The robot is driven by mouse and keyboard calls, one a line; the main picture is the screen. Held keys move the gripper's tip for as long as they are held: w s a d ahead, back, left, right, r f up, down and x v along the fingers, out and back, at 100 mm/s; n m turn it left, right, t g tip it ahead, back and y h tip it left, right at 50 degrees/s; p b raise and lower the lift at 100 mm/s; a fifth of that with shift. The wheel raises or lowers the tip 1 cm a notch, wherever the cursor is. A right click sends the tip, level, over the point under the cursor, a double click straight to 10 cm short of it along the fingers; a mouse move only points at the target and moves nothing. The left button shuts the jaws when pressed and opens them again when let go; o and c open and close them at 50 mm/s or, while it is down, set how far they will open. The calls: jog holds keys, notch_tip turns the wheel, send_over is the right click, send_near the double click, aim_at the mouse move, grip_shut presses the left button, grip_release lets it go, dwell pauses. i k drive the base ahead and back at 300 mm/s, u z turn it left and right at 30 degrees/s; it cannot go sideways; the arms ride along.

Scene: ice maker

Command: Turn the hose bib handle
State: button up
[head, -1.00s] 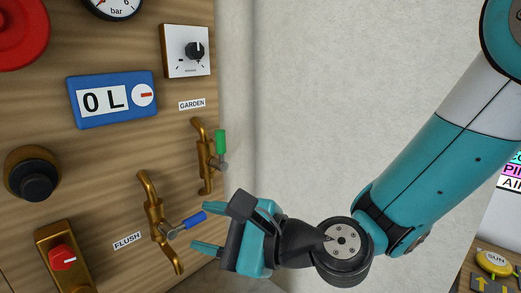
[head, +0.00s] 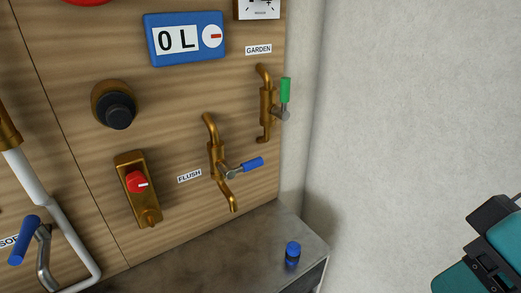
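Two brass hose bibs are on the wooden panel in the head view. The garden hose bib (head: 265,105) is at the upper right under the GARDEN label, and its green handle (head: 285,90) points up. The flush hose bib (head: 216,162) is lower, beside the FLUSH label, and its blue handle (head: 250,164) sticks out to the right, tilted slightly up. My gripper (head: 478,245) is at the lower right edge, well apart from both handles. It is partly cut off by the frame, so its fingertips and opening are not clear.
A metal counter (head: 200,250) lies below the panel, with a small blue-capped item (head: 292,254) near its right end. A black knob (head: 117,108), a red switch (head: 137,183) and a white pipe with a blue lever (head: 24,240) are further left. A bare wall (head: 400,100) is at right.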

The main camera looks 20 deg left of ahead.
aim_at(137, 181)
jog(key=u, duration=1.55)
